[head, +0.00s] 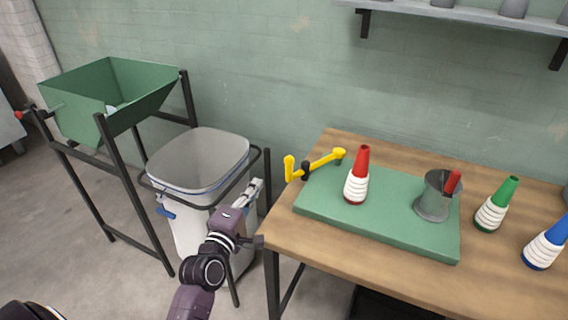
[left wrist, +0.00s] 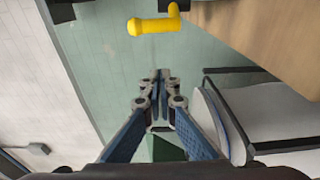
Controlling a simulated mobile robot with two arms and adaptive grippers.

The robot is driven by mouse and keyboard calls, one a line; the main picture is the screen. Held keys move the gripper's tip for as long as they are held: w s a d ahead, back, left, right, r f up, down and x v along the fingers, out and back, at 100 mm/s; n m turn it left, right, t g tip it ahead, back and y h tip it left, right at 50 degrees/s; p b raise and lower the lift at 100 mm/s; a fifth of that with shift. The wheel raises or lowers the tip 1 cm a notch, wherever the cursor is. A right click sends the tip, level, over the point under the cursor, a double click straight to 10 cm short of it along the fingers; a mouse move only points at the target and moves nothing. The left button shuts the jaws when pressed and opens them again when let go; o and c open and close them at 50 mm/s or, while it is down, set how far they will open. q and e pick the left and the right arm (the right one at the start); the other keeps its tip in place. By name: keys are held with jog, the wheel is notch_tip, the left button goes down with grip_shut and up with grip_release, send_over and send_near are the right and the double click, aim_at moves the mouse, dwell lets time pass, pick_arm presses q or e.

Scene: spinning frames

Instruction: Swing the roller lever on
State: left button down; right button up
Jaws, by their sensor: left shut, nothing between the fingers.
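The yellow lever (head: 322,162) with a black pivot stands at the left end of the green board (head: 400,226), by the table's back left corner. Its arm slants up to the right, and an upright yellow grip is at its left end. In the left wrist view a yellow part of the lever (left wrist: 153,24) shows at the top, ahead of the fingers. My left gripper (head: 256,186) is shut and empty, over the right side of the grey bin, to the left of and below the lever. It does not touch the lever. The left wrist view shows its fingertips (left wrist: 159,78) together.
The grey bin (head: 187,222) stands left of the wooden table (head: 510,285). A green hopper (head: 88,90) on a black frame is further left. A red-topped cone (head: 357,178) and a grey cup (head: 433,200) stand on the board; green (head: 497,205) and blue (head: 545,243) cones are further right.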

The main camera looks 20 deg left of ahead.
pick_arm(q)
jog(key=w+a, duration=0.1)
jog(key=w, duration=0.9)
jog(key=d, duration=0.1)
jog(key=s+d+p, duration=0.1)
jog(key=d+p, duration=0.1)
jog(key=d, duration=0.1)
jog(key=shift+s+r, duration=0.2)
jog(key=shift+s, duration=0.15)
pick_arm(e)
jog(key=shift+s+r, duration=0.95)
jog(key=shift+s, duration=0.05)
pick_arm(q)
jog(key=shift+a, duration=0.1)
